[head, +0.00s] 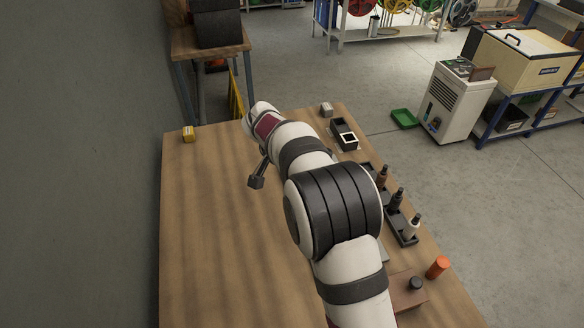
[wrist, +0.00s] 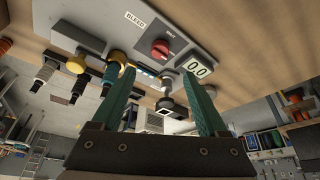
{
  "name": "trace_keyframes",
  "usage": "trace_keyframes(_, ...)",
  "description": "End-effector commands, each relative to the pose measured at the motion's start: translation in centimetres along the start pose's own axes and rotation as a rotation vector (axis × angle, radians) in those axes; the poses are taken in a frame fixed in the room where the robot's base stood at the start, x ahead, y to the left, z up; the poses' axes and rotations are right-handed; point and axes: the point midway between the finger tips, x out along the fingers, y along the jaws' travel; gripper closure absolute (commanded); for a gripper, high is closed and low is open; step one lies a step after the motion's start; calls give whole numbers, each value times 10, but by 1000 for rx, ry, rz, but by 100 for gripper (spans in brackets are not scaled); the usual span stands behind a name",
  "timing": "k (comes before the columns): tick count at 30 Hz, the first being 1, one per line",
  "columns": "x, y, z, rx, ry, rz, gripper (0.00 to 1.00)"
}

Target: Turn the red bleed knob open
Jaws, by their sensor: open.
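The red bleed knob (wrist: 160,48) shows in the wrist view on a grey panel (wrist: 193,20), beside a label reading BLEED. A small display (wrist: 197,69) reading 0.0 is on the panel near the knob. My gripper (wrist: 159,73) is open, with two green fingers pointing toward the panel and nothing between them. The knob appears beyond the fingertips, roughly between them and apart from them. In the head view my arm reaches over the bench; the knob and fingertips cannot be made out there.
The wrist view shows yellow (wrist: 77,63) and dark fittings along the panel's edge.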

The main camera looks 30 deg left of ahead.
Motion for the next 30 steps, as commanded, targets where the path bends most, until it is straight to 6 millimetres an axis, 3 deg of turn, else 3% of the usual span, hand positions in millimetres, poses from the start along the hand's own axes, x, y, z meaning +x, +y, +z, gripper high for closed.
trace_keyframes(3,-26,0,0,1,1,-2,24)
trace_keyframes(7,-41,0,0,1,0,-1,24)
trace_keyframes(22,-45,4,-2,4,-4,3,24)
trace_keyframes(24,-53,27,-12,20,-24,16,24)
trace_keyframes(26,-68,68,-24,44,-62,36,24)
trace_keyframes(28,-91,135,-30,81,-130,61,24)
trace_keyframes(30,-115,207,-18,123,-210,70,24)
